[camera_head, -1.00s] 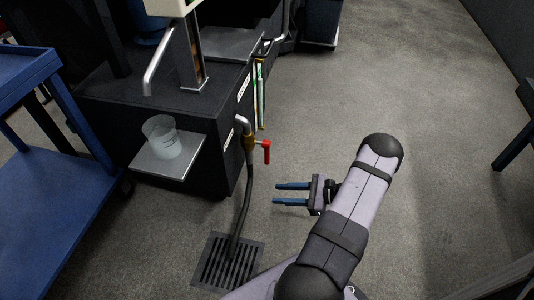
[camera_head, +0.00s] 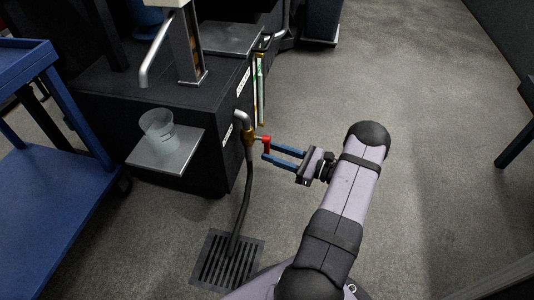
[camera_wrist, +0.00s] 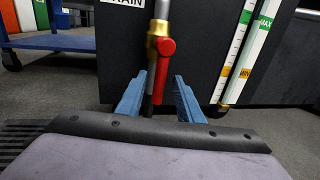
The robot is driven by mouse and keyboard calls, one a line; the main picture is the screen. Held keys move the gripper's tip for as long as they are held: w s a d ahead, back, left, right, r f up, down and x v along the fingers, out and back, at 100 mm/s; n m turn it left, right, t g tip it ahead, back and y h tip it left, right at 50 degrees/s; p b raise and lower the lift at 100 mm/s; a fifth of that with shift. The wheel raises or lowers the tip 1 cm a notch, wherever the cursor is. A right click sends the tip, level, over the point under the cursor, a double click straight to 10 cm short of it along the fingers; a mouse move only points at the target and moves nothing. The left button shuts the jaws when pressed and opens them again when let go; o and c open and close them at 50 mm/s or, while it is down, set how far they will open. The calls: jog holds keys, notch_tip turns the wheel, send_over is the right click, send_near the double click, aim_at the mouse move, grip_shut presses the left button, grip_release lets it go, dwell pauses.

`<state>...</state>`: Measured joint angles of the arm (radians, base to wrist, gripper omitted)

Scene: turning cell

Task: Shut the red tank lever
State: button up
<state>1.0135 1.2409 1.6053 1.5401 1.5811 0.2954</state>
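The red tank lever (camera_wrist: 161,72) hangs downward from a brass valve (camera_wrist: 158,33) on the dark tank. In the head view, the top of the lever (camera_head: 266,140) shows at my fingertips and its lower part is hidden. My gripper (camera_head: 265,149) points left towards the tank side with its blue fingers apart. In the wrist view, my gripper (camera_wrist: 162,82) is open with one finger on each side of the lever. Gaps seem to show on both sides; contact cannot be seen.
A dark hose (camera_head: 243,195) runs from the valve down to a floor drain grate (camera_head: 228,258). A level gauge (camera_wrist: 241,55) stands to the right of the valve in the wrist view. A clear cup (camera_head: 158,128) sits on a metal shelf (camera_head: 180,163). A blue cart (camera_head: 50,190) is at left.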

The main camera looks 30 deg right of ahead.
jog(key=shift+b+x, duration=0.5)
jog(key=shift+x, duration=0.9)
grip_shut()
